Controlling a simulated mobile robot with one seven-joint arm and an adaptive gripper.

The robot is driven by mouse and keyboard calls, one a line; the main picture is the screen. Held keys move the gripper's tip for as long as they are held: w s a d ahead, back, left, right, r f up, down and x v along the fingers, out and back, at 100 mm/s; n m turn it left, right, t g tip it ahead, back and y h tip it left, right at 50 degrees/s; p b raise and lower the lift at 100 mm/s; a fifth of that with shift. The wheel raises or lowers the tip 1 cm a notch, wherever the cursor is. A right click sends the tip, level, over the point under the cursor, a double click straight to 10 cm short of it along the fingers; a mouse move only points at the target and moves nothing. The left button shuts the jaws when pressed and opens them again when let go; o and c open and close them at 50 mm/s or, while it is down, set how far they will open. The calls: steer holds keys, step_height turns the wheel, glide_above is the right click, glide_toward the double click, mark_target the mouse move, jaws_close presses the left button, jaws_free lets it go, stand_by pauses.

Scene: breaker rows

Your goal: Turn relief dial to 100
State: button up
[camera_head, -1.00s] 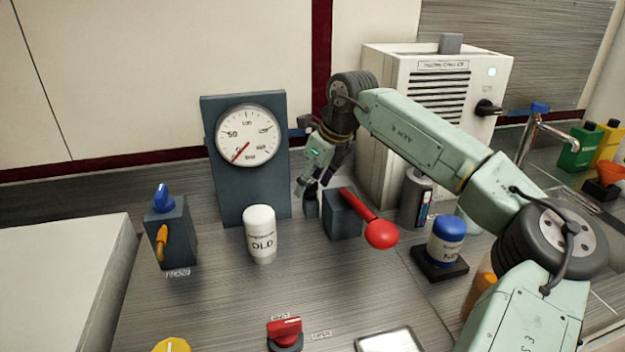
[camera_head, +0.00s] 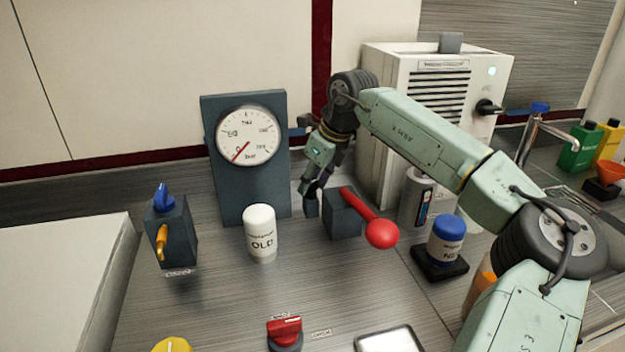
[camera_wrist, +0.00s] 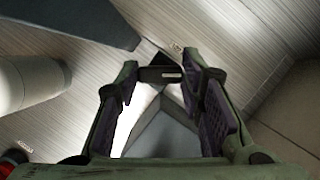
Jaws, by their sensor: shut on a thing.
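My gripper (camera_head: 312,194) reaches down behind the block with the red lever, right of the gauge panel. In the wrist view, my gripper (camera_wrist: 165,78) is shut on a dark knob (camera_wrist: 160,74) with a small pale mark, which I take for the relief dial. Its label and scale cannot be read. In the head view the fingers and the lever block largely hide the knob. The round white pressure gauge (camera_head: 248,134) is marked in bar, and its red needle points to the lower left, near 0.
The red-handled lever (camera_head: 380,232) stands close in front of my gripper. A white OLD canister (camera_head: 261,233) stands to the left. A blue-capped canister (camera_head: 446,240) sits on a dark base to the right. The white machine (camera_head: 440,80) rises behind my arm.

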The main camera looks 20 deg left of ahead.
steer(key=shift+n+p, duration=0.3)
steer(key=n+g+p, duration=0.1)
steer(key=n+p, duration=0.2)
steer(key=shift+w+r+n+g, duration=0.1)
steer(key=shift+r+n+g, duration=0.05)
steer(key=shift+n+g, duration=0.25)
steer(key=n+g, duration=0.1)
steer(key=n, duration=0.2)
steer(key=shift+w+p, duration=0.1)
steer(key=shift+p, duration=0.3)
steer(key=shift+f+n+g+h, duration=0.15)
steer(key=shift+n+g, duration=0.2)
steer(key=shift+n, duration=0.45)
steer(key=shift+f+n+g+h, duration=0.15)
steer(key=shift+n+g, duration=0.2)
steer(key=shift+n, duration=0.45)
steer(key=shift+r, duration=0.1)
steer(key=o, duration=1.2)
steer(key=shift+c, duration=0.2)
steer(key=shift+w+r, duration=0.1)
